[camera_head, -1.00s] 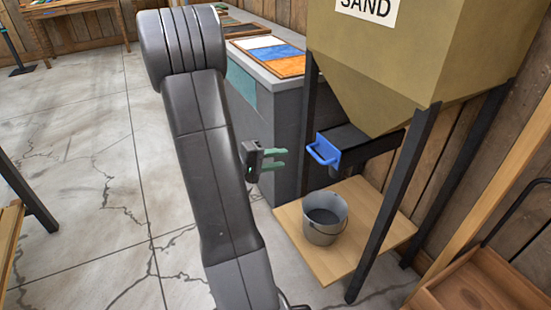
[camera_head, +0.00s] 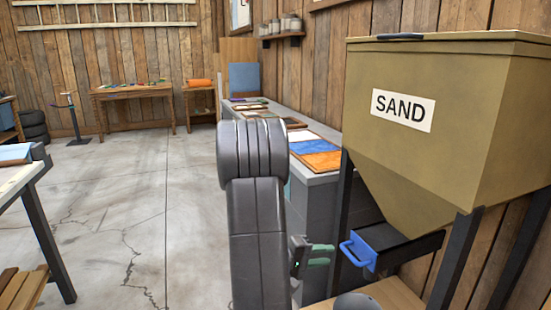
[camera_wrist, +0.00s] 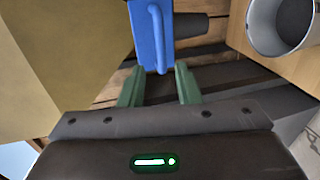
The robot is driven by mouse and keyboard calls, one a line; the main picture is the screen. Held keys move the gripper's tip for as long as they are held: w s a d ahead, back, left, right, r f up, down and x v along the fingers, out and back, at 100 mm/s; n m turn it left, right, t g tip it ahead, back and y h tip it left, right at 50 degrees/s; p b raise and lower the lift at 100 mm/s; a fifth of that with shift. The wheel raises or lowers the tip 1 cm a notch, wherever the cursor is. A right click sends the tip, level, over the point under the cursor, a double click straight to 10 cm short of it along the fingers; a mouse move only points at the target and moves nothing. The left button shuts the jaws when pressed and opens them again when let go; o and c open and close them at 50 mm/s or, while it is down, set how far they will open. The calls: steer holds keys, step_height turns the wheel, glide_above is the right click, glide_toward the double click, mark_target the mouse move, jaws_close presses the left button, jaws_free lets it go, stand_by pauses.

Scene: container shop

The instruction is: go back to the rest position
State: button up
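My gripper (camera_head: 328,255) is open, with its two green fingers apart and nothing held. It sits just left of the blue handle (camera_head: 350,252) on the slide gate under the sand hopper (camera_head: 440,130). In the wrist view, my gripper (camera_wrist: 159,85) points toward the blue handle (camera_wrist: 157,38), which lies ahead of and in line with the gap between the fingers. The handle is not gripped. My dark arm stands upright in the middle of the head view.
The metal bucket (camera_head: 358,301) is under the hopper, mostly cut off below; the wrist view shows its rim (camera_wrist: 254,30). A grey counter (camera_head: 318,178) with colored panels stands behind my arm. A table (camera_head: 22,178) is at the left. The concrete floor between is clear.

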mark_target(346, 253)
steer(key=b+x, duration=0.1)
steer(key=x, duration=0.8)
steer(key=p+v, duration=0.2)
steer(key=v, duration=1.1)
steer(key=b+x, duration=0.2)
steer(key=x, duration=1)
steer(key=shift+d+f, duration=0.1)
steer(key=shift+d, duration=0.2)
steer(key=shift+w+d, duration=0.15)
steer(key=f+p+v, duration=0.1)
steer(key=p+v, duration=0.5)
steer(key=v, duration=1.5)
steer(key=shift+f, duration=0.25)
